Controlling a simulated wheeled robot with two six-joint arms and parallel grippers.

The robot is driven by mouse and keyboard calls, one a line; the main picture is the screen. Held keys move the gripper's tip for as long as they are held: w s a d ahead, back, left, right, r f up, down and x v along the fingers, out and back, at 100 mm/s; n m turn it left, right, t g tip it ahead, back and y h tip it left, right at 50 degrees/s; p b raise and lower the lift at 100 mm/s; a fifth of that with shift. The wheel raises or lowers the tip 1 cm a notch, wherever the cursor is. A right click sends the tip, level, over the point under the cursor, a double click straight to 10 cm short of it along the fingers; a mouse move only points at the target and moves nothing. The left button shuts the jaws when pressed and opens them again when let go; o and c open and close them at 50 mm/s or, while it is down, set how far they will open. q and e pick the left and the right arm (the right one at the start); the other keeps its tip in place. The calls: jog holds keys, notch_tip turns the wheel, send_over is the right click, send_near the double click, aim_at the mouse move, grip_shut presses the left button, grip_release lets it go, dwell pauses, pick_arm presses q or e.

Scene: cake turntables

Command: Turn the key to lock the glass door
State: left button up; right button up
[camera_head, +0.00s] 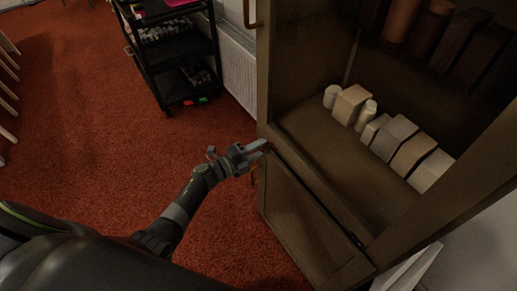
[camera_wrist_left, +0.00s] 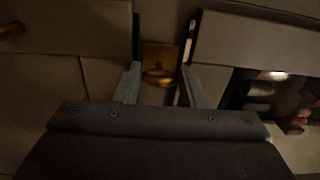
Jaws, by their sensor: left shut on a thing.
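My left gripper (camera_head: 262,149) reaches the left edge of the brown cabinet (camera_head: 300,215), at the level where the upper section meets the lower panel. In the left wrist view, the fingers of my left gripper (camera_wrist_left: 160,75) stand on either side of a small brass key (camera_wrist_left: 157,71) in front of a brass plate (camera_wrist_left: 160,50). The gripper is shut on the key. In the head view the key is hidden by the gripper. The glass door's frame (camera_head: 263,70) has a brass handle (camera_head: 250,13) at the top. I cannot tell the key's exact angle. My right gripper is not in view.
Pale boxes and jars (camera_head: 352,104) stand on the cabinet's shelf. A black cart (camera_head: 172,50) and a white radiator (camera_head: 238,70) are behind, at the upper left. The red carpet (camera_head: 90,130) is open on the left.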

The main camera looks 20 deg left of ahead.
pick_arm(q)
jog(key=o, duration=1)
jog(key=shift+s+a, duration=0.1)
jog(key=shift+b+v, duration=0.3)
jog(key=shift+v, duration=8.3)
jog(key=shift+f, duration=0.15)
